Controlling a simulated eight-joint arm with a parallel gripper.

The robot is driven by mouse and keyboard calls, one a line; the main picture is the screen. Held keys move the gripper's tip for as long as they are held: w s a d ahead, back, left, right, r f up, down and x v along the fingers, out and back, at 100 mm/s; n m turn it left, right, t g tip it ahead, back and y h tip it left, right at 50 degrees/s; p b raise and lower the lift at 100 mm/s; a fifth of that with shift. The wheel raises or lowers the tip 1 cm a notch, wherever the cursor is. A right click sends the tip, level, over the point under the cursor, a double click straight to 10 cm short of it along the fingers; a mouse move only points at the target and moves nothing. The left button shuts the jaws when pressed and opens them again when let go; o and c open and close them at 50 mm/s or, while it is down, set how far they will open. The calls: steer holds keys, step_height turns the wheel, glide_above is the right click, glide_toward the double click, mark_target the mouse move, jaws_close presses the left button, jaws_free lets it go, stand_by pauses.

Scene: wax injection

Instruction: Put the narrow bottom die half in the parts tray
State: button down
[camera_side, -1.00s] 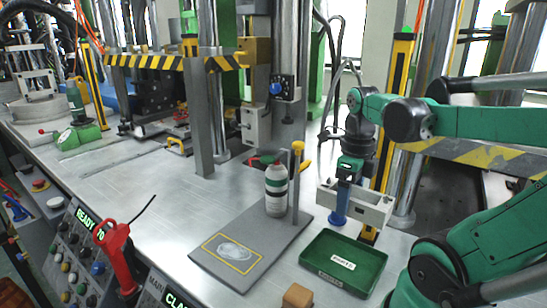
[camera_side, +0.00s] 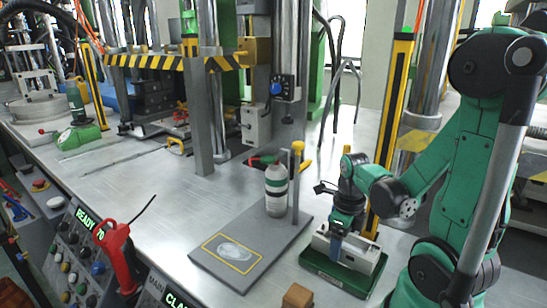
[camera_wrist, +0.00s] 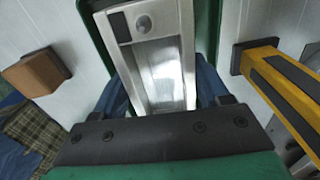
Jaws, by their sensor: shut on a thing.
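The narrow bottom die half (camera_side: 365,259) is a pale grey block. It is over the green parts tray (camera_side: 328,275), low within or just above its rim; I cannot tell if it touches the floor. In the wrist view the die half (camera_wrist: 155,60) shows a long shiny cavity and a round hole near its far end. Green tray walls (camera_wrist: 208,30) show on both sides of it. My gripper (camera_side: 338,246) points down and is shut on the die half, with a blue finger at each side of it in the wrist view (camera_wrist: 160,92). Most of the tray floor is hidden.
A brown block (camera_side: 297,296) lies in front of the tray. A grey board (camera_side: 215,275) with a yellow-outlined patch bears a bottle (camera_side: 276,190) beside an upright post. A yellow-black post (camera_side: 378,200) stands close behind the tray. The bench left of the board is mostly clear.

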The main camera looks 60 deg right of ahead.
steer(key=shift+f, duration=1.05)
jaws_free()
steer(key=shift+r, duration=0.1)
